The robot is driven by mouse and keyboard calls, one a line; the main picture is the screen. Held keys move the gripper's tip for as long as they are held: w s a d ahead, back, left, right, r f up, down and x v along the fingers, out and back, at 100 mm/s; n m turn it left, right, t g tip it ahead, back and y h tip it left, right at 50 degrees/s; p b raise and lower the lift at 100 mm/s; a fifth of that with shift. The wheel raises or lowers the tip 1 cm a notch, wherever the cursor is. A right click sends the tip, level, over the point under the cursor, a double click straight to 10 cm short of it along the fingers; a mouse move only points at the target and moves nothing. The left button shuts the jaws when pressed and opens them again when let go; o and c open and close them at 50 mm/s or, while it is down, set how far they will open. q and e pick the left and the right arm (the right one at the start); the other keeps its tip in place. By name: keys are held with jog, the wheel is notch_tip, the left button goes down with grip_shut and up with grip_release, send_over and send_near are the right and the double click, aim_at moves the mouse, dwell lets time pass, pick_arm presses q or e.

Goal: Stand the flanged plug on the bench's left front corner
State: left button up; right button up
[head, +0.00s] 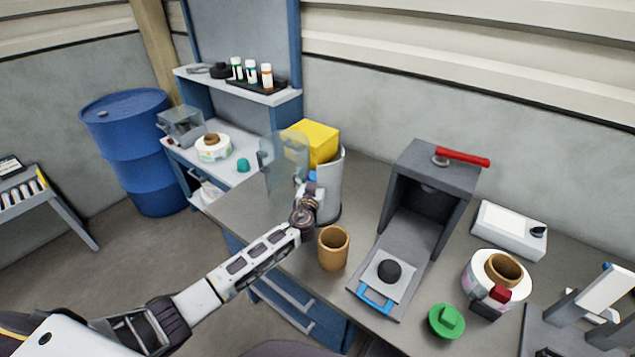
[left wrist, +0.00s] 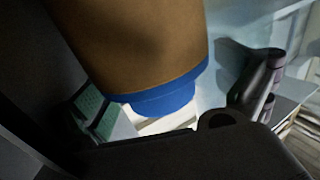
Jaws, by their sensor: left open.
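My left gripper (head: 306,208) is open, beside the white cylindrical bin and behind the brown cardboard core (head: 333,248), above the bench's left part. A small blue piece (head: 312,176) shows just beyond the fingers. In the left wrist view a brown cylinder (left wrist: 140,40) fills the top, with a blue flange and narrower blue plug end (left wrist: 165,98) at its lower end. It is close to the dark finger; contact cannot be told. A green flanged piece (head: 447,320) lies at the bench's front. The bench's left front corner is partly hidden by my arm. My right gripper is not in view.
The bin (head: 331,190) holds a yellow block (head: 314,142); a clear panel (head: 285,162) stands beside it. A dark grey press (head: 430,190) with a red handle stands mid-bench. A label reel (head: 483,288) and a white device (head: 508,230) stand right. A blue drum (head: 135,150) stands far left.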

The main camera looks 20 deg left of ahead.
aim_at(318, 174)
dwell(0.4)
pick_arm(q)
jog(key=c, duration=1.1)
jog(key=shift+r, duration=0.1)
notch_tip(318, 174, up, 18)
jog(key=shift+f, duration=0.1)
dwell(0.5)
jog(key=shift+d, duration=0.1)
